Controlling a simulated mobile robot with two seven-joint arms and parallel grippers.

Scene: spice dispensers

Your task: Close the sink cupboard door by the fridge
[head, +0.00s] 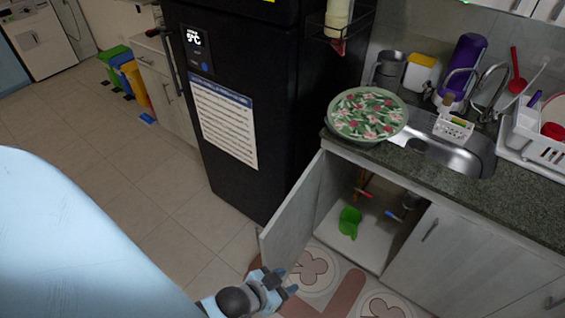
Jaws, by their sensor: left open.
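The sink cupboard door (291,212) by the black fridge (240,110) stands wide open, swung out toward me on its left hinge side. The cupboard opening (375,225) shows its pale floor, a green scoop-like item (349,222) and pipes with red and blue valve handles. My left gripper (284,282) is at the bottom of the view, just below the door's lower free corner. It is open, with nothing seen between its fingers. Whether it touches the door I cannot tell. My right gripper is not in view.
A patterned mat (318,275) lies on the floor before the cupboard. A closed cupboard door (435,260) is to the right. The counter (440,170) above holds a floral-covered bowl (366,115) at its edge. Tiled floor (165,190) is clear left of the fridge.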

